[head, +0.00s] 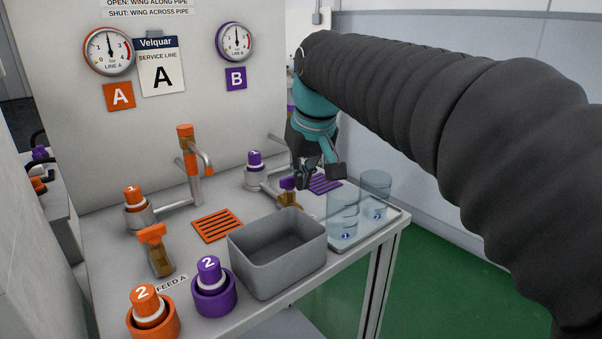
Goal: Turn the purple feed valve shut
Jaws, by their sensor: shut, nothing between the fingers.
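The purple feed valve (288,183) is a small purple wing on a brass body behind the grey tub, at the right of the bench. The tub's rim hides its lower part, and my gripper partly covers the wing. I cannot tell whether the wing lies along or across the pipe. My gripper (302,182) reaches down from the upper right, shut and empty, with its fingertips close beside the wing on its right. I cannot tell whether they touch it.
A grey tub (262,279) stands in front of the valve. Two clear beakers (343,214) stand on a tray at the right. A purple-capped fitting (254,160) is left of the valve. The orange feed valve (152,235) is at the front left. Purple slots (326,184) lie behind my gripper.

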